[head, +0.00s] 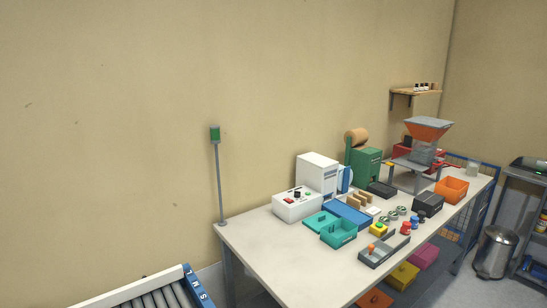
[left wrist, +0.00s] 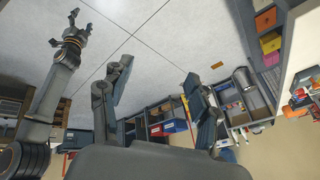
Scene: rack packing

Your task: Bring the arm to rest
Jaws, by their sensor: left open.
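My left gripper (left wrist: 157,72) shows in the left wrist view with its two dark fingers spread wide and nothing between them. It points out over the pale tiled floor. My other arm comes in at the left of that view. Its right gripper (left wrist: 80,30) is small there, with its fingers apart and empty. Neither arm shows in the head view.
The head view shows a long table (head: 262,245) with a teal bin (head: 338,234), a grey tray (head: 384,252), an orange bin (head: 452,190) and machines. A roller conveyor (head: 150,296) is at lower left. A metal trash can (head: 495,252) stands on the right.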

